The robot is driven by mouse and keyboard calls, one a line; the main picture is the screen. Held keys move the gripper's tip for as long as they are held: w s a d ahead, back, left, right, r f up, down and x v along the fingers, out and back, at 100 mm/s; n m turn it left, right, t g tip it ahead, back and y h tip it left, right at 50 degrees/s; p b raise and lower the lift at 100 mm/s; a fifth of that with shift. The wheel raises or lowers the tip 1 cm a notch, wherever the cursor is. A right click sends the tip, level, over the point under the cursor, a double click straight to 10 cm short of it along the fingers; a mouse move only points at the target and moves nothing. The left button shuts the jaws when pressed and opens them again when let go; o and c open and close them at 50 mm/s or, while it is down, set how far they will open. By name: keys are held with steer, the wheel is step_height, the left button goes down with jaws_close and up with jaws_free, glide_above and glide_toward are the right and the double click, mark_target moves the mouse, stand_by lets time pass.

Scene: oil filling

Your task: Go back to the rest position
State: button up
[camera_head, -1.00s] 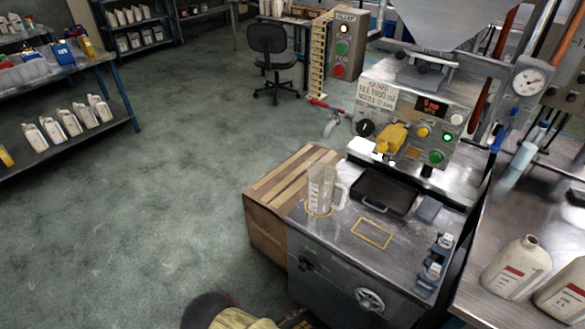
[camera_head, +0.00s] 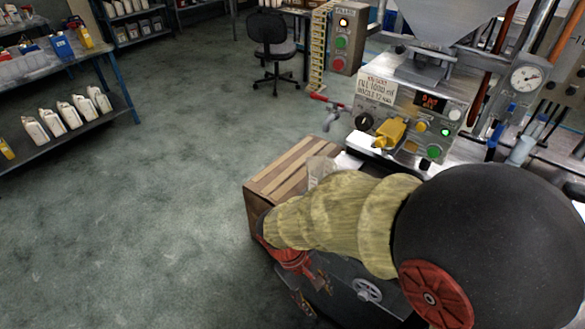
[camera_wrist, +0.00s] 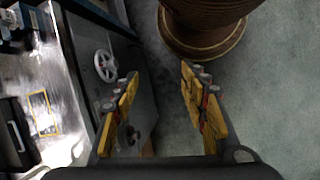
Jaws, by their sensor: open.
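My gripper (camera_wrist: 160,88) is open and empty in the wrist view, its two yellow finger pads wide apart. Floor and the side of the metal filling cabinet (camera_wrist: 142,62) show behind the fingers. In the head view my arm crosses in front of the cabinet, and the gripper hangs low by its front. The filling machine's panel (camera_head: 408,112) stands behind my arm. A clear measuring jug (camera_head: 318,169) shows only in part above my sleeve; most of the cabinet top is hidden.
A handwheel (camera_wrist: 105,66) sticks out of the cabinet front near the left finger. A wooden crate (camera_head: 290,172) stands beside the cabinet. A shelf with white bottles (camera_head: 68,116) is at the left. The floor (camera_head: 150,220) between is clear.

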steer(key=s+d+r+m+t+y+p, duration=0.1)
steer(key=d+r, duration=0.5)
steer(key=r, duration=0.6)
steer(key=s+d+r+m+t+y+p, duration=0.1)
steer(key=d+r+m+t, duration=0.5)
steer(key=r, duration=0.6)
steer(key=shift+s+d+r+m+y, duration=0.4)
steer(key=shift+s+y, duration=0.35)
steer(key=shift+y, duration=0.25)
steer(key=shift+o, duration=0.3)
